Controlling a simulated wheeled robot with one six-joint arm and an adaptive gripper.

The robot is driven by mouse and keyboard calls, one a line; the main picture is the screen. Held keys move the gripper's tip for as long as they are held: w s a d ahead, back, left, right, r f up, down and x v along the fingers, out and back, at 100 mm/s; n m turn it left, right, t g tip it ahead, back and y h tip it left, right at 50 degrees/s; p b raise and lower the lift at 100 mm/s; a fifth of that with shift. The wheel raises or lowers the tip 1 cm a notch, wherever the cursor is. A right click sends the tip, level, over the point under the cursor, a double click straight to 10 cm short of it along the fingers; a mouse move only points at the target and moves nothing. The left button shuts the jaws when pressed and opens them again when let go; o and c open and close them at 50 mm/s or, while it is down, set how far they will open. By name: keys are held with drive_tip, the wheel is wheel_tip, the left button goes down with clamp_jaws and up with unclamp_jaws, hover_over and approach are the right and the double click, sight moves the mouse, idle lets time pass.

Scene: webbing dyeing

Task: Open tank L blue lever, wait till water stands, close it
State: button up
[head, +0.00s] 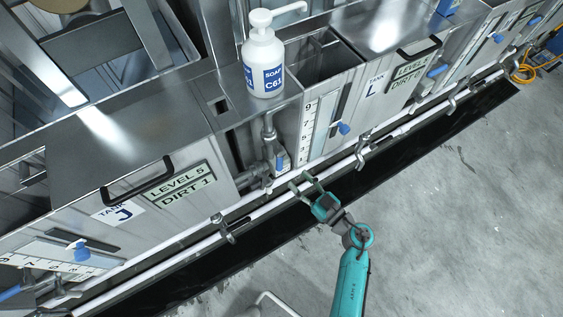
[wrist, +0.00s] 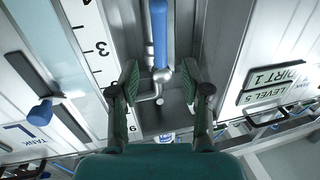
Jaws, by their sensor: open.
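In the head view, a blue lever (head: 280,160) sits on a metal valve and pipe in the recess between the tank marked J and the tank marked L. The tank L label (head: 373,85) is on the panel to its right. In the wrist view, the blue lever (wrist: 160,35) runs lengthwise between and beyond my fingertips, above a metal elbow. My gripper (head: 308,183) is open and empty, in front of the recess and low by the white pipe; its green fingers also show in the wrist view (wrist: 160,78). I cannot tell whether it touches the lever.
A numbered gauge strip (head: 306,131) stands right of the recess, with a blue knob (head: 345,128) nearby. A white soap bottle (head: 264,62) stands on the top. A white pipe (head: 340,155) with hooked fittings runs along the front. The grey floor (head: 450,220) is clear.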

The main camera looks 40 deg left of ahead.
sight(280, 161)
drive_tip(key=a, duration=0.3)
drive_tip(key=w+a, duration=0.1)
drive_tip(key=a, duration=0.2)
drive_tip(key=w+a, duration=0.1)
drive_tip(key=a, duration=0.2)
drive_tip(key=shift+a, duration=0.4)
clamp_jaws()
